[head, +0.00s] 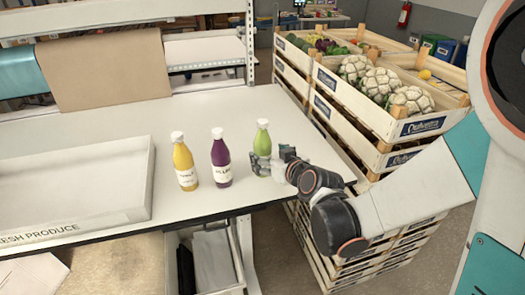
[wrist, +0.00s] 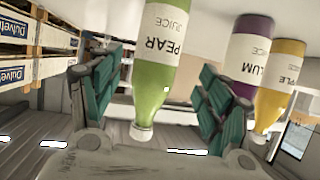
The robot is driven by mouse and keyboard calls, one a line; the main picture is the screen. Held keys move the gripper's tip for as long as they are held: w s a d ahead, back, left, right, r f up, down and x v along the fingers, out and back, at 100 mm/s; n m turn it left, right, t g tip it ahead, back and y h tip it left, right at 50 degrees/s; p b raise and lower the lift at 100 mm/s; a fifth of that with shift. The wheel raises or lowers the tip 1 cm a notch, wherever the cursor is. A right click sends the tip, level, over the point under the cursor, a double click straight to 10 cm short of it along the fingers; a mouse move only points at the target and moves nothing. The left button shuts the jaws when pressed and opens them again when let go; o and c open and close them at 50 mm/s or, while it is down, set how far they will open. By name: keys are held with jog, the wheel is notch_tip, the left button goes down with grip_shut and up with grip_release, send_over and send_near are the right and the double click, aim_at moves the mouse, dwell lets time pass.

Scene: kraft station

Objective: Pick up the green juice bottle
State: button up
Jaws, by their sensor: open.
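The green juice bottle (head: 262,140) stands upright on the white table, the rightmost of three bottles. In the wrist view, which looks upside down, the green bottle (wrist: 156,75) with its PEAR JUICE label shows between the two teal finger pads. My gripper (head: 268,163) is at the bottle's lower part in the head view and partly hides it. In the wrist view my gripper (wrist: 152,95) is open, with a gap visible on both sides of the bottle. I cannot tell how deep the bottle sits between the fingers.
A purple bottle (head: 221,160) and a yellow bottle (head: 184,165) stand to the left on the white table (head: 130,122). A white tray (head: 146,181) lies farther left. Stacked wooden crates (head: 340,88) with vegetables stand beside the table's right edge.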

aim_at(262, 150)
jog(key=shift+r+b+x, duration=0.2)
jog(key=shift+b+x, duration=0.75)
jog(key=shift+x, duration=2.2)
jog(key=shift+w+d+r, duration=0.1)
jog(key=shift+w+d, duration=0.05)
jog(key=c, duration=1.5)
